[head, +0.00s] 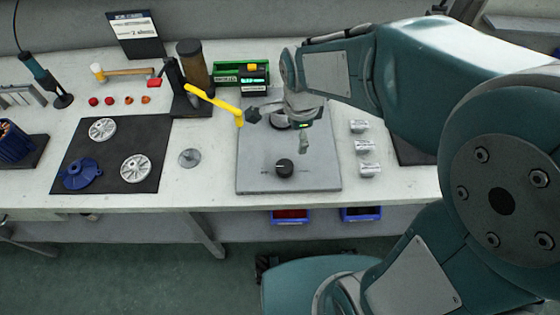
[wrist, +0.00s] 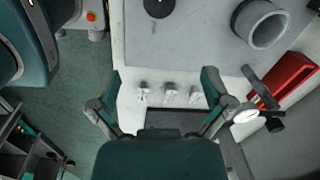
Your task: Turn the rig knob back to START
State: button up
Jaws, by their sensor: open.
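The black round knob (head: 285,168) sits near the front edge of the grey rig plate (head: 256,155). Faint marks lie on the plate beside it, too small to read, so I cannot tell where it points. In the wrist view the knob (wrist: 158,6) is cut by the top edge. My gripper (head: 278,129) is above the plate, behind the knob and apart from it. In the wrist view my gripper (wrist: 161,76) has its fingers spread wide with nothing between them.
A grey ring-shaped cylinder (wrist: 262,24) stands on the plate, partly hidden by my gripper in the head view. A yellow handle (head: 213,102) reaches over the plate's left corner.

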aim_at(284, 166)
jog(key=a+f+m, duration=0.1)
jog(key=f, duration=0.8)
jog(key=a+f+m, duration=0.1)
jog(key=f, duration=0.4)
jog(key=shift+w+a+m+g, duration=0.3)
jog(key=shift+g, duration=0.1)
jog(key=shift+r, duration=0.1)
jog(key=c, duration=1.1)
